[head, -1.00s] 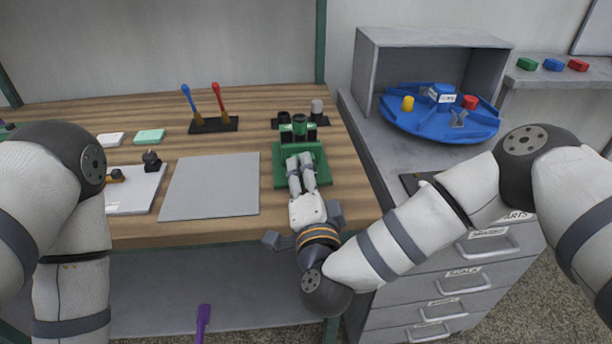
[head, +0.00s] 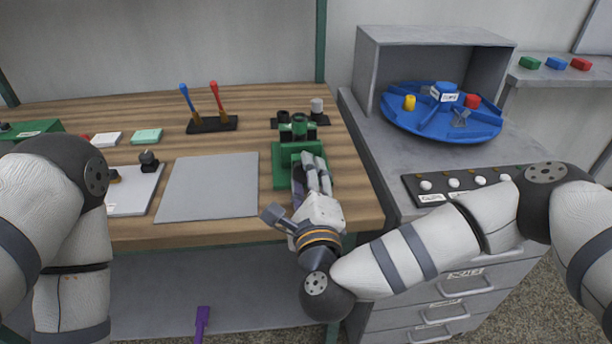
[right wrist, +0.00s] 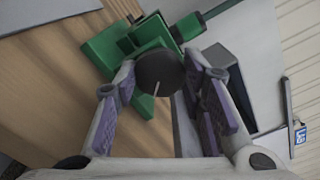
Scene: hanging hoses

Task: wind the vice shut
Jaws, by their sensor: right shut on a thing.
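The green vice (head: 284,171) stands at the right front of the wooden bench. In the right wrist view the vice (right wrist: 103,52) is at the upper left, beyond a dark round knob (right wrist: 158,72). My right gripper (head: 310,165) reaches over the vice's front, and its fingers are shut on this knob, one to each side of it. The fingers hide most of the vice's front in the head view, so the gap between its jaws is unclear. My left arm shows at the left, but its gripper is out of view.
A grey mat (head: 208,188) lies left of the vice. Behind are a dark stand with red and blue handles (head: 212,125) and a rack of small cylinders (head: 317,108). To the right are a blue carousel (head: 440,127), a panel of white knobs (head: 455,183) and a drawer cabinet (head: 455,285).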

